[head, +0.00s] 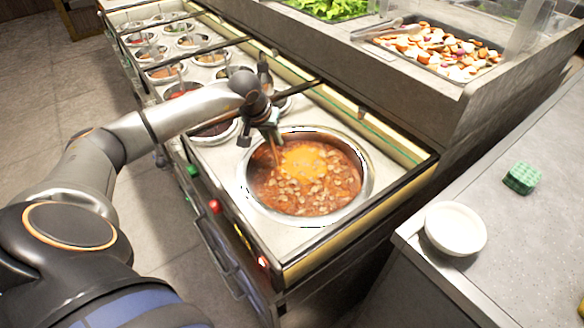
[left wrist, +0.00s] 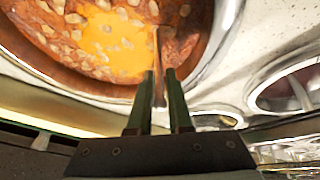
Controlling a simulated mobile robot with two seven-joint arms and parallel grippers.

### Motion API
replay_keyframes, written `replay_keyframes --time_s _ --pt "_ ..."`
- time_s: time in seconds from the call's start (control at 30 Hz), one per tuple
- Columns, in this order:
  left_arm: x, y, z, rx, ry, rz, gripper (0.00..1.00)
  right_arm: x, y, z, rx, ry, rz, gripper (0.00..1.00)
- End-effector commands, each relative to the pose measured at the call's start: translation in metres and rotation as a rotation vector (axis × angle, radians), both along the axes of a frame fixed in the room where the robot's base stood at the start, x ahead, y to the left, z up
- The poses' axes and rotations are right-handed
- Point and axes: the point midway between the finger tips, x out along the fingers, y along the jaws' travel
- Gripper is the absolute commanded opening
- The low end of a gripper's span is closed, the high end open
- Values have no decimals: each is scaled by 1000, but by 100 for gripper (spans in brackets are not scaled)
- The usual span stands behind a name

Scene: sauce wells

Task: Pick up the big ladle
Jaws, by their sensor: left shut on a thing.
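The big ladle (head: 276,154) stands in the large round pot (head: 368,182) of red soup with an orange patch. Only a thin part of its handle shows; its bowl is hidden in the soup or too unclear to see. My left gripper (head: 272,136) is at the pot's left rim, shut on the ladle's handle. In the left wrist view the handle (left wrist: 157,50) runs from the soup down between the two dark fingers (left wrist: 162,82). My right gripper is not in view.
Several smaller sauce wells (head: 212,57) line the counter at the upper left. A white bowl (head: 455,229) and a green block (head: 522,177) sit on the right-hand counter. A raised ledge with food trays (head: 440,50) stands behind the pot.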

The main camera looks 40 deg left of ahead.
Motion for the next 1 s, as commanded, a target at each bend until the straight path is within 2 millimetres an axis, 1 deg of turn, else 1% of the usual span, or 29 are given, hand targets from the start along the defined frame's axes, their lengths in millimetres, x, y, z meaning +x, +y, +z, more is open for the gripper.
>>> replay_keyframes --time_s 0.37,0.47,0.53,0.67,0.9,1.0 --pt "1 0 4 -1 -4 1 0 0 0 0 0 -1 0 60" --pt "1 0 12 -1 -4 1 0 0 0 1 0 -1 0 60" --pt "1 0 21 -1 -7 1 0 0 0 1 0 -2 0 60" --pt "2 1 46 0 -9 0 0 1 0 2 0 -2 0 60" --pt "1 0 112 0 -10 1 0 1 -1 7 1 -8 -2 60" --pt "1 0 136 -1 -9 0 0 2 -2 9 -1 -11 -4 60"
